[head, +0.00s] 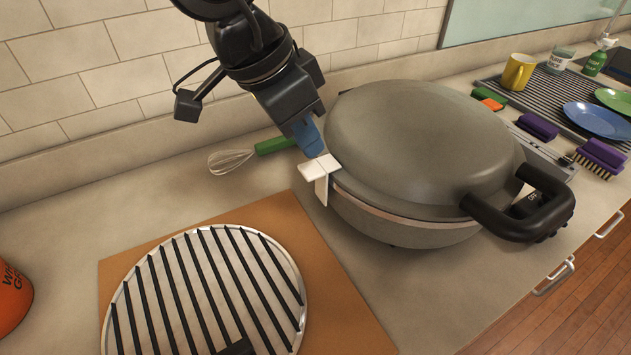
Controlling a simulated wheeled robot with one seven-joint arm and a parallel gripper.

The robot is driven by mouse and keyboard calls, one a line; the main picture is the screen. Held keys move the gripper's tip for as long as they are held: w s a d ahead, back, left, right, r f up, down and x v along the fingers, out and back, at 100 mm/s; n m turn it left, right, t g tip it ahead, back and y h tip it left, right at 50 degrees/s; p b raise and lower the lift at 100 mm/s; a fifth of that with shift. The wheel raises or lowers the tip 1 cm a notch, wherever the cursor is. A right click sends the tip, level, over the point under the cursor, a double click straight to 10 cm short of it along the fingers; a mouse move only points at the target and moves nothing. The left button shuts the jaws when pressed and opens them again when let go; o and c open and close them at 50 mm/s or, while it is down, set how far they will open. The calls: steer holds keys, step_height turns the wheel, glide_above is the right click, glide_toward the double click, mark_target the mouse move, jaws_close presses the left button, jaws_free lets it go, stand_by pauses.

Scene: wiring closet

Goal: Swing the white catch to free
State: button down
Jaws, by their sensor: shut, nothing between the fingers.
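The white catch (320,168) sits on the left rim of a round grey appliance (425,150) with a closed domed lid. A flat white top piece points out to the left, and a white tab hangs down the side. My gripper (313,150) comes down from above with its blue fingers shut and empty. The fingertips are right at the back edge of the catch. I cannot tell whether they touch it. The fingertips partly cover the catch's back edge.
A striped round grill plate (205,290) lies on a brown board (345,300) at the front left. A black handle (535,215) sticks out at the appliance's right. Brushes, plates and a yellow mug (518,72) stand far right.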

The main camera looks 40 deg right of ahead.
mark_target(309, 169)
steer(key=shift+f+b, duration=1.2)
steer(key=shift+b, duration=0.25)
stand_by(1.1)
steer(key=shift+w+a+f+b, duration=0.1)
steer(key=shift+a+f+b, duration=0.25)
steer(key=shift+b, duration=0.25)
stand_by(0.4)
steer(key=shift+w+a+f+b, duration=0.1)
steer(key=shift+a+f+b, duration=0.1)
steer(key=shift+a+b, duration=0.2)
steer(key=shift+w+a+f+b, duration=0.1)
steer(key=shift+a+f+b, duration=0.15)
steer(key=shift+a, duration=0.25)
steer(key=shift+r, duration=0.1)
